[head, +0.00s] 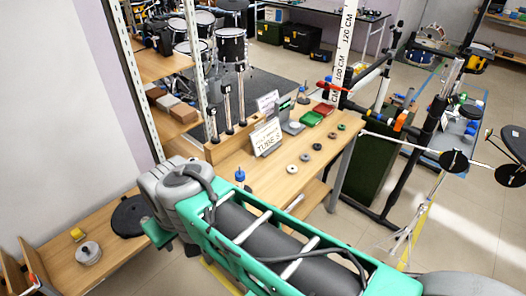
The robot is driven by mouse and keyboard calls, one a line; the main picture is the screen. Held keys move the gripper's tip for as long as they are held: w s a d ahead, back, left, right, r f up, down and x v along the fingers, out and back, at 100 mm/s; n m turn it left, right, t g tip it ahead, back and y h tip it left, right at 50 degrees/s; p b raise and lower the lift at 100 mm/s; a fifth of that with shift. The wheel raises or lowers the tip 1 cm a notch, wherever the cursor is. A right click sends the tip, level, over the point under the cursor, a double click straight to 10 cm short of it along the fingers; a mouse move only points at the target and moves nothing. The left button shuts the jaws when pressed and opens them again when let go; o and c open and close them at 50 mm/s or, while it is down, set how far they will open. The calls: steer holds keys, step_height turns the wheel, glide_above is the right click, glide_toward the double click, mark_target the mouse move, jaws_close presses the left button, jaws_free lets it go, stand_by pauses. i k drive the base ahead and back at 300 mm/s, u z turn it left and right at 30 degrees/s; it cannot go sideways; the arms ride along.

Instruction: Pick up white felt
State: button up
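A small white ring-shaped disc, which looks like the white felt (292,169), lies flat on the wooden table (262,185). It is the nearest of a row of small discs running away to the back right. Nothing touches the white disc. My arm's grey and teal links fill the lower middle, in front of the table's near side. I cannot make out my gripper's fingers.
A sign reading TUBES (266,137) and a wooden stand of upright rods (228,143) are left of the discs. A blue-topped item (240,175) is close to my arm. A lower bench (62,262) is at left.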

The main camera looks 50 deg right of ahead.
mark_target(291, 169)
steer(key=u, duration=0.3)
steer(key=k, duration=0.2)
steer(key=z, duration=0.5)
steer(key=i, duration=0.2)
steer(key=z, duration=1.65)
